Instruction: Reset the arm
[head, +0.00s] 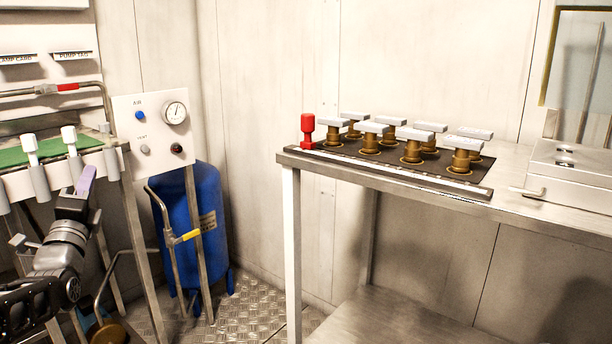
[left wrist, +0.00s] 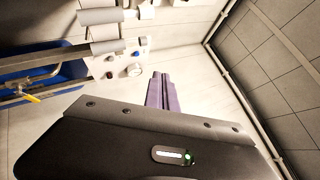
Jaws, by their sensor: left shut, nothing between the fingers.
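My left gripper (head: 86,182) is at the left side of the head view, pointing up, in front of the bench with the green top. Its purple fingers also show in the left wrist view (left wrist: 161,92), pressed together with nothing between them. The black and grey left arm comes in from the lower left. My right gripper does not show in either view.
A bench with a green top (head: 92,142) and white-capped holders stands close behind my left gripper. A gauge panel (head: 151,107) and a blue tank (head: 205,215) stand right of it. A metal table (head: 292,215) carries several brass valves and a red-handled piece (head: 308,127).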

